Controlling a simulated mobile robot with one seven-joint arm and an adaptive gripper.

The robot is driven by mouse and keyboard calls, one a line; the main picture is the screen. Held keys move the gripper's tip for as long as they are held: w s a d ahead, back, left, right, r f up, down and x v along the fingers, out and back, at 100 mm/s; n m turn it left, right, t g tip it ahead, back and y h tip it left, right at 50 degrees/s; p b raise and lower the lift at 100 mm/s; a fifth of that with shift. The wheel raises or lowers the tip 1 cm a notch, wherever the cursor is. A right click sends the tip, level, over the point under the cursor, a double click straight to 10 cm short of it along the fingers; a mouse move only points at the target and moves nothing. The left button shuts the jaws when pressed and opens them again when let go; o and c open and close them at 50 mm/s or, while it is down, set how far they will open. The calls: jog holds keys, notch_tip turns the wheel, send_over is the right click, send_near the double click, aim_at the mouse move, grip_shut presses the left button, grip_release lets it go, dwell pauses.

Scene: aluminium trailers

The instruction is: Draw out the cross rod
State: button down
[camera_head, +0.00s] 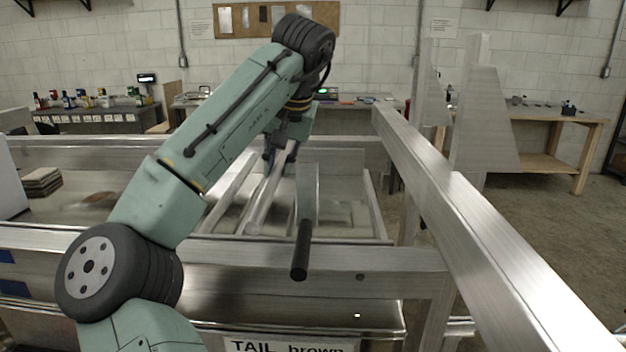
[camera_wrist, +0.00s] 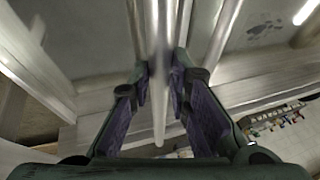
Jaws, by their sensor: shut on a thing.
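My gripper (camera_head: 275,152) is over the trailer frame in the middle of the head view, pointing down. In the wrist view its two purple-padded fingers (camera_wrist: 161,80) are shut on a smooth bright metal rod, which I take to be the cross rod (camera_wrist: 159,122). The rod runs from the top edge between the fingers to a free-looking end below. In the head view the rod (camera_head: 262,200) slants down and left below my gripper, among similar metal bars. Its far part is hidden by the gripper.
A thick aluminium rail (camera_head: 470,220) runs along the right. A tail label (camera_head: 290,345) is at the front. Workbenches (camera_head: 553,120) stand at the back; floor on the right is clear.

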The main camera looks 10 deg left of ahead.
jog(key=shift+r, duration=3.7)
